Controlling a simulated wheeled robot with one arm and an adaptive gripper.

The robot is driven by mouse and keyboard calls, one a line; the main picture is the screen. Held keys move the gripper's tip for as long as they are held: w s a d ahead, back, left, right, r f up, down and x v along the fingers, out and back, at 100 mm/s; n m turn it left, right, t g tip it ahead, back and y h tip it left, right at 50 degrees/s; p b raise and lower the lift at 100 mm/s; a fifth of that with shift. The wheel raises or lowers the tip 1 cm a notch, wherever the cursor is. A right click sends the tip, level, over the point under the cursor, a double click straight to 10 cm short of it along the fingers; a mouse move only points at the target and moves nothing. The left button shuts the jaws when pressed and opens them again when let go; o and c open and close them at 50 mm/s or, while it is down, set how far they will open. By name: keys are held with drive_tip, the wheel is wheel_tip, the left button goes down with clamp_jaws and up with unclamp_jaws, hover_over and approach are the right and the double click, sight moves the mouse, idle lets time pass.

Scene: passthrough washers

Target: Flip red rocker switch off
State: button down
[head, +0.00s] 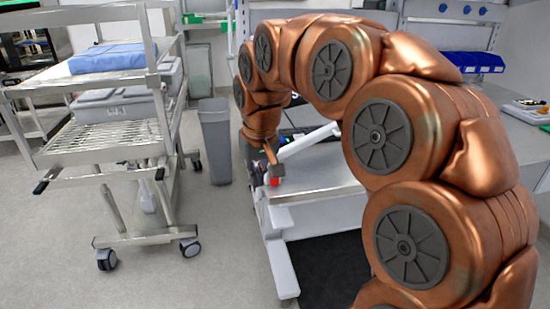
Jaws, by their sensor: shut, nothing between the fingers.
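A small red spot, likely the red rocker switch (275,182), shows at the near left corner of the metal bench, just below my gripper. My gripper (272,165) is shut and empty, pointing down at that corner. It covers part of the area around the switch. From this view I cannot tell whether the fingertips touch the switch, or which way the rocker is tilted.
A metal cart (100,153) with a blue folded cloth (106,58) and grey bins stands on the left. A grey waste bin (216,140) stands behind, between cart and bench. The bench top (318,170) is bare near my gripper. Blue trays (472,63) sit at the back right.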

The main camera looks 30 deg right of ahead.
drive_tip(key=s+a+f+g, duration=0.1)
drive_tip(key=s+f, duration=0.3)
drive_tip(key=s, duration=0.5)
drive_tip(key=s+a+f+g, duration=0.1)
drive_tip(key=s+a+f, duration=0.3)
drive_tip(key=s, duration=0.5)
drive_tip(key=s+a+f+n+g, duration=0.1)
drive_tip(key=s+f, duration=0.3)
drive_tip(key=s, duration=0.5)
drive_tip(key=shift+s+a+f+g, duration=0.3)
drive_tip(key=shift+a+g, duration=0.3)
drive_tip(key=shift+a, duration=0.3)
